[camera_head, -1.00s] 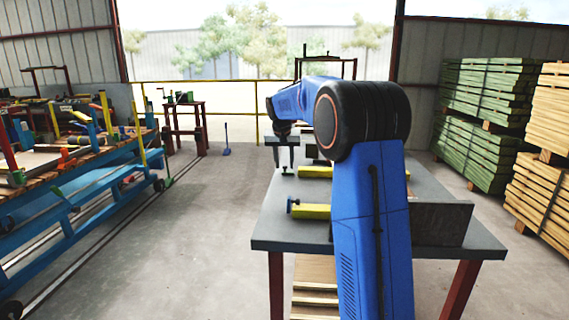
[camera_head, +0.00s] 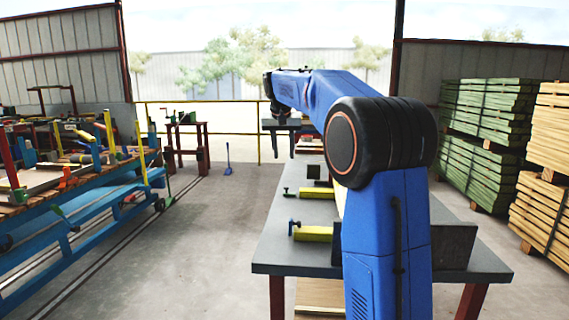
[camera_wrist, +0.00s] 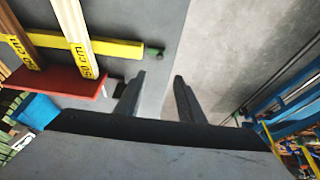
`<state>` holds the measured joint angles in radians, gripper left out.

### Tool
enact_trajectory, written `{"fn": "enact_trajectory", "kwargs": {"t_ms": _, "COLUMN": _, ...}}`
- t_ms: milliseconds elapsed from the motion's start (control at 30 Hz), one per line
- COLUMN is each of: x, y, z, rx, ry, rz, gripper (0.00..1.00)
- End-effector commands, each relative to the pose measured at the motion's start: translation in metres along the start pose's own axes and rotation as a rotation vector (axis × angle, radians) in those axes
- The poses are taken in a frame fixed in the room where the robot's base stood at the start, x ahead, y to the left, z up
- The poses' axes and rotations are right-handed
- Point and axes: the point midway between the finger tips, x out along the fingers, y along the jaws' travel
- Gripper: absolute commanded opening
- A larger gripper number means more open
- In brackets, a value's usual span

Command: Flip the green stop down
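A small green stop (camera_head: 287,190) sits at the left end of the far yellow bar (camera_head: 317,193) on the grey table. In the wrist view a green-tipped piece (camera_wrist: 153,51) is at the end of a yellow bar (camera_wrist: 105,45). Whether it is up or down is hard to tell at this size. My gripper (camera_head: 281,147) is above the far left part of the table, with its fingers pointing down. In the wrist view its two fingers (camera_wrist: 158,100) are apart with nothing between them. The gripper is clear of the green piece.
A nearer yellow bar (camera_head: 312,234) has a blue end piece (camera_head: 292,226). A dark upright plate (camera_head: 455,246) stands at the table's right. Wooden strips with a red plate (camera_wrist: 60,82) show beside the gripper. A blue trolley (camera_head: 75,225) stands left, with open floor between.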

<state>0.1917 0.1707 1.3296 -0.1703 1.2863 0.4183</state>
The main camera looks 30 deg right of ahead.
Motion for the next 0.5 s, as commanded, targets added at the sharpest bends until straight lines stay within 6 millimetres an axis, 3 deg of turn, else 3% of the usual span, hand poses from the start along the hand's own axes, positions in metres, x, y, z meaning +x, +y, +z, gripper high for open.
{"fn": "enact_trajectory", "kwargs": {"t_ms": 200, "x": -0.016, "y": 0.0, "z": 0.0, "rx": -0.001, "ry": -0.001, "rz": 0.0, "gripper": 0.35}}
{"fn": "enact_trajectory", "kwargs": {"t_ms": 500, "x": -0.018, "y": 0.0, "z": 0.0, "rx": -0.001, "ry": -0.001, "rz": 0.0, "gripper": 0.35}}
